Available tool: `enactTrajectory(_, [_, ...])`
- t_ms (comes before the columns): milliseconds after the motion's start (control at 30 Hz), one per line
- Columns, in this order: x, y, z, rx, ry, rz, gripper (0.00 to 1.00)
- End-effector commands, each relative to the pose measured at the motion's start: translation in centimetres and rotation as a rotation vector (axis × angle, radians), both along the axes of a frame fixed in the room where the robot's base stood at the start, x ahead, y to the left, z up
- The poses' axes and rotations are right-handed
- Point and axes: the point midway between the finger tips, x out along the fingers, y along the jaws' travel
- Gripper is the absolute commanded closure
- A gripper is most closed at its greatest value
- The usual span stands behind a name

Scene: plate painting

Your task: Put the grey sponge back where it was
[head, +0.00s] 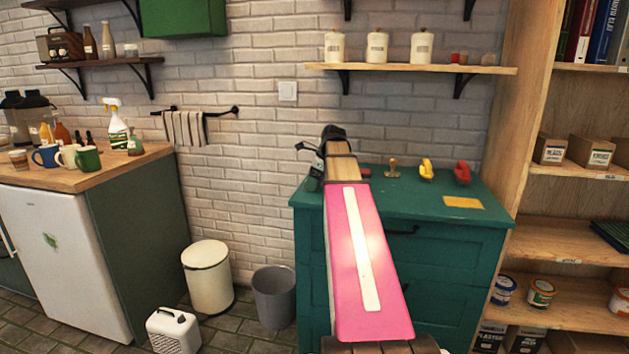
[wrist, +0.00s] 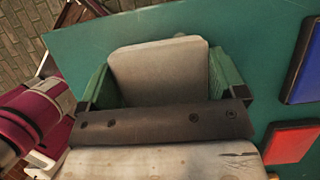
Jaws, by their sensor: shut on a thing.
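The grey sponge (wrist: 160,72) is a pale slab with rounded corners in the wrist view. It sits between the two green fingers of my gripper (wrist: 162,88), which are shut on it from left and right. The sponge is over the teal top (wrist: 265,50) of a cabinet. I cannot tell whether it touches that top. In the head view my pink arm reaches toward the teal cabinet (head: 465,262), and the sponge cannot be made out there.
A blue tile (wrist: 305,65) and a red tile (wrist: 290,142) lie right of the gripper. On the cabinet top are a wooden-handled stamp (head: 392,168), a yellow item (head: 427,169), a red item (head: 462,173) and a yellow pad (head: 463,202). A grey bin (head: 274,297) stands left of the cabinet.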

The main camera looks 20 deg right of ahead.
Motion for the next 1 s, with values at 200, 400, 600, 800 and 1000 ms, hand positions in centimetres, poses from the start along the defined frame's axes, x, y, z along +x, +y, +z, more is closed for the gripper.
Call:
enactTrajectory(200, [0.0,0.0,0.0,0.000,0.000,0.000,0.33])
enactTrajectory(400, [0.0,0.0,-0.2,-0.001,-0.001,0.000,0.00])
enactTrajectory(600, [0.0,0.0,0.1,-0.001,-0.001,0.000,0.00])
enactTrajectory(800, [-0.4,-0.7,2.1,-0.001,-0.003,-0.001,0.00])
enactTrajectory(1000, [-1.1,-1.9,5.5,-0.001,-0.003,-0.001,0.00])
